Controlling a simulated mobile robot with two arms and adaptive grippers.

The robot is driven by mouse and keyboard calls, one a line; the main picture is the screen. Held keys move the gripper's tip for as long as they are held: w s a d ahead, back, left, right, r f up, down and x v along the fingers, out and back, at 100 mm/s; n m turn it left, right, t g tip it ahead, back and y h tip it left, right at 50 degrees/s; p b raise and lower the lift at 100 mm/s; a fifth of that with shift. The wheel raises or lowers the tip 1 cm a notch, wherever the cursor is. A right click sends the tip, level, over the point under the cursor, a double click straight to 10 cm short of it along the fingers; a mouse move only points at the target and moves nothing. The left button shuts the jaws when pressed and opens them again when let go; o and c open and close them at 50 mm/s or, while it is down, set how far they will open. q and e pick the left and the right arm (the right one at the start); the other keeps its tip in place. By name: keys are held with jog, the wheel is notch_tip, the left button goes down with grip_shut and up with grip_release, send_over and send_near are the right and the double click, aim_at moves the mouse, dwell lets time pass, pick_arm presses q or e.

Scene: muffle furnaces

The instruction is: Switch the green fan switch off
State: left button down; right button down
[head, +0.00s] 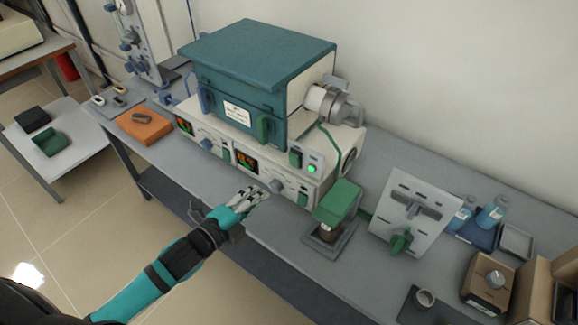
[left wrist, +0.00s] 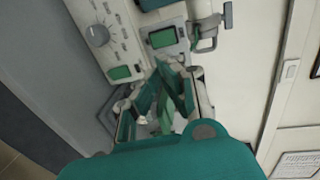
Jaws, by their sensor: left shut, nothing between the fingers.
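A teal muffle furnace (head: 255,75) stands on a white control base (head: 225,150) on the bench. At its right end a small panel carries a dark green switch (head: 295,158) and a lit green lamp (head: 313,169). Another green switch (head: 303,199) sits low on the base front. In the left wrist view one green rocker (left wrist: 162,38) and a second green rocker (left wrist: 120,72) show beyond the fingers. I cannot tell which is the fan switch or how it is set. My left gripper (head: 262,191) is shut and empty, in front of the base, apart from both switches.
A green-topped device (head: 338,203) stands right of the base, close to my left gripper. Beyond it are a tilted grey panel (head: 413,213), blue bottles (head: 490,213) and a brown box (head: 489,284). An orange block (head: 145,123) lies at the left. Bench front is mostly clear.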

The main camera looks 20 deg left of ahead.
aim_at(295, 162)
pick_arm(q)
jog(key=p+x, duration=0.1)
jog(key=x, duration=0.3)
jog(key=r+x, duration=0.1)
jog(key=x, duration=0.3)
jog(key=p+x, duration=0.1)
jog(key=x, duration=0.3)
jog(key=shift+w+d+p, duration=0.2)
jog(key=shift+w+p, duration=0.15)
jog(key=shift+w, duration=0.15)
jog(key=shift+r, duration=0.1)
jog(key=p, duration=0.1)
jog(key=r+p, duration=0.1)
jog(key=shift+w+d+g+p, duration=0.1)
jog(key=shift+w+g+p, duration=0.2)
jog(key=shift+g, duration=0.1)
jog(key=shift+s+f+b, duration=0.1)
jog(key=shift+f+b, duration=0.3)
jog(key=shift+f, duration=0.1)
